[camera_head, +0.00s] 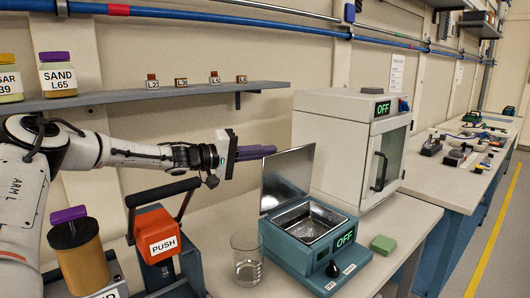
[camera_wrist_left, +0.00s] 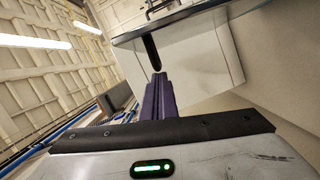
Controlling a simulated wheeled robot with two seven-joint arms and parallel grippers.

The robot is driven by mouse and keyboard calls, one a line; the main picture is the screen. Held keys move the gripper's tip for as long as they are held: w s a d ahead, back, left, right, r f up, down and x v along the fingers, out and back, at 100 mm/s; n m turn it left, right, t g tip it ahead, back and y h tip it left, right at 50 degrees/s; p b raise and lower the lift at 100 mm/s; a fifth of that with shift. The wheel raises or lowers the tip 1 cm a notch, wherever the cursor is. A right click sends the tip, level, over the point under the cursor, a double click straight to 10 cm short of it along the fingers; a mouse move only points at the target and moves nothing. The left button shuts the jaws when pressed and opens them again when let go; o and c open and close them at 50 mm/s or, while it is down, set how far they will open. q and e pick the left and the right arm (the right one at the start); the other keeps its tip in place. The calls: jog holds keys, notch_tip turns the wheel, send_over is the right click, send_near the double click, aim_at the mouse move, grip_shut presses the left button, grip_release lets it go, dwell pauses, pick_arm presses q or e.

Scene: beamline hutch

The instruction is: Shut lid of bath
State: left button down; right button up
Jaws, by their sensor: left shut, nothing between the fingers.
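The bath (camera_head: 318,243) is a teal box with an open metal basin and a green OFF display, on the bench in the head view. Its lid (camera_head: 287,179) stands raised at the back left of the basin, tilted a little. My left gripper (camera_head: 272,150) has purple fingers, which are shut and empty. In the head view they point right, near the top edge of the lid; I cannot tell whether they touch it. In the left wrist view the shut purple fingers (camera_wrist_left: 158,98) point toward a white box. My right gripper is not in view.
A white oven-like cabinet (camera_head: 345,135) with an OFF display stands behind the bath. A red PUSH device (camera_head: 158,233) with a black handle stands below my left arm.

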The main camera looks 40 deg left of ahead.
aim_at(290, 162)
pick_arm(q)
jog(key=shift+d+r, duration=0.1)
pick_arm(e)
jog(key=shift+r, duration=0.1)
pick_arm(q)
jog(key=d+m, duration=0.1)
jog(key=d+m+p, duration=0.1)
jog(key=d, duration=0.1)
jog(key=d+r+m, duration=0.1)
jog(key=d, duration=0.1)
jog(key=shift+s+p, duration=0.25)
jog(key=shift+p, duration=0.05)
jog(key=d+m+b, duration=0.1)
jog(key=d, duration=0.1)
jog(key=d+f+m+y+b, duration=0.1)
jog(key=d, duration=0.1)
jog(key=shift+s+m+g, duration=0.15)
jog(key=shift+m+g, duration=0.15)
jog(key=shift+d+f, duration=0.15)
jog(key=shift+d, duration=0.15)
jog(key=shift+s+d+f+m+y+b, duration=0.1)
jog(key=shift+d+m+y+b, duration=0.3)
jog(key=shift+d+m+b, duration=0.3)
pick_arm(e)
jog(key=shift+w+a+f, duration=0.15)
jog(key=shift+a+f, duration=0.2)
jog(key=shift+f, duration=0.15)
